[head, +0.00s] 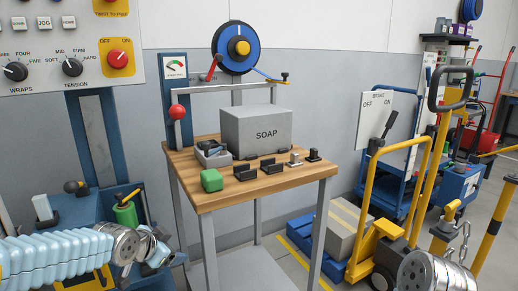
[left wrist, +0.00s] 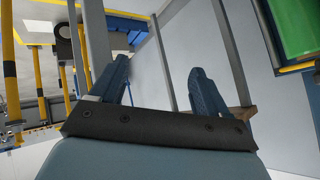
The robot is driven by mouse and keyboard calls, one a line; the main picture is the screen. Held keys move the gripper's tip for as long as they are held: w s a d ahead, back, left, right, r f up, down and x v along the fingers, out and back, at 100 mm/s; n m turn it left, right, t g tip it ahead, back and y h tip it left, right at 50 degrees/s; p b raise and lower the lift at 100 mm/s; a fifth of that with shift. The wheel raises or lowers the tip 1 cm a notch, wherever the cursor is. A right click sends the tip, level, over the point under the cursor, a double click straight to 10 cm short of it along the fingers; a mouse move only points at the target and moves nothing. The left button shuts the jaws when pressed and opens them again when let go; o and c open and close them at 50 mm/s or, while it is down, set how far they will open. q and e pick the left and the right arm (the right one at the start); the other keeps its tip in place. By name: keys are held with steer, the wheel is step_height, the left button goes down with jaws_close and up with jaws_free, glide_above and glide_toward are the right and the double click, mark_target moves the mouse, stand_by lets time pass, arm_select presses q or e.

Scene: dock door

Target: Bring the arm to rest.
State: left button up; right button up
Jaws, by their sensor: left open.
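My left arm comes in at the lower left of the head view, with a pale blue ribbed sleeve and a metal wrist. My left gripper (head: 158,250) is small and partly hidden there, left of the wooden table and below its top. In the left wrist view the two blue fingers of my left gripper (left wrist: 160,82) stand wide apart with nothing held between them. A metal part of my right arm shows at the lower right of the head view; its gripper does not show.
The wooden table (head: 268,187) bears a grey SOAP box (head: 255,131), a green block (head: 212,180), a grey tray (head: 213,158) and small dark parts. A control panel (head: 65,45) hangs upper left. A yellow truck (head: 382,243) with a carton (head: 347,228) stands right.

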arm_select(q)
steer(key=s+d+f+n+g+h, duration=0.1)
steer(key=s+d+f+n+g, duration=0.15)
steer(key=f, duration=0.65)
steer(key=s+d+f+n+g+h, duration=0.1)
steer(key=s+d+f, duration=0.3)
steer(key=f, duration=0.4)
steer(key=s+d+f+n+g, duration=0.1)
steer(key=s+d+f+n, duration=0.15)
steer(key=f, duration=0.65)
steer(key=s+d+f+n+g, duration=0.3)
steer(key=s+f, duration=0.9)
steer(key=s, duration=0.4)
steer(key=shift+s+d+n+g, duration=0.2)
steer(key=shift+s+n+g, duration=0.05)
steer(key=shift+n+g, duration=0.35)
